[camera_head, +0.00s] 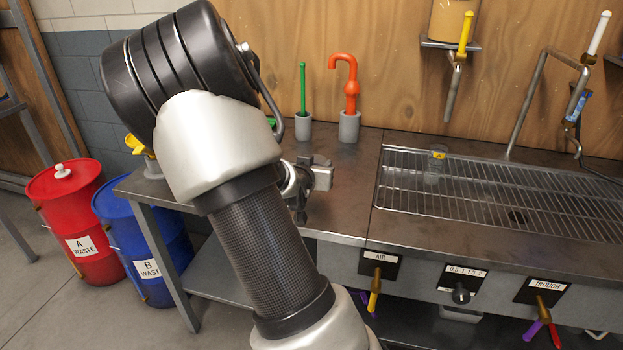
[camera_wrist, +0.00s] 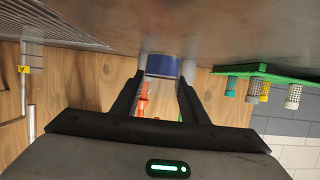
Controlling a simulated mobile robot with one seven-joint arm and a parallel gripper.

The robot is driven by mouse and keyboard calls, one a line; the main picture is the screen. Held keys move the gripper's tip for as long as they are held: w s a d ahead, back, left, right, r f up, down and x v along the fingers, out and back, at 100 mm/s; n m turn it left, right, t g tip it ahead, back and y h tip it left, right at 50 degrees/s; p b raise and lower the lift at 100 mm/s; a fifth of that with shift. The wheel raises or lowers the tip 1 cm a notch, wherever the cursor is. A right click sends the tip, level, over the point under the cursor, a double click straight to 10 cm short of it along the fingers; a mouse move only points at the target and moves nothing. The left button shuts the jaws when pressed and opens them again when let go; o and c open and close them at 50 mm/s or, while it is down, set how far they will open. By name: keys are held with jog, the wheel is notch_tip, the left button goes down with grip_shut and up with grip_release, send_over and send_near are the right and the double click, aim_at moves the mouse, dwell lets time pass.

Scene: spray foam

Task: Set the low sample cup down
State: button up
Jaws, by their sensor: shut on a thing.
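My gripper (camera_wrist: 162,80) is shut on a low cup with a blue band (camera_wrist: 163,65), held between its two fingertips in the wrist view. That view is upside down, with the steel bench top (camera_wrist: 200,25) along the top edge. The cup appears close to the bench surface; I cannot tell whether it touches. In the head view my gripper (camera_head: 303,190) is over the left part of the bench (camera_head: 345,210), partly behind my arm, and the held cup is hidden.
A clear cup with a yellow label (camera_head: 437,160) stands on the wire grate (camera_head: 480,195) at right. A green brush (camera_head: 303,90) and an orange hooked tool (camera_head: 347,80) stand in grey holders at the back. A green rack (camera_wrist: 262,72) shows in the wrist view.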

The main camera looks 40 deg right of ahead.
jog(key=shift+f+b, duration=0.5)
jog(key=shift+f, duration=1.35)
jog(key=shift+f, duration=0.2)
jog(key=o, duration=1.2)
jog(key=shift+c, duration=0.2)
jog(key=shift+r, duration=0.1)
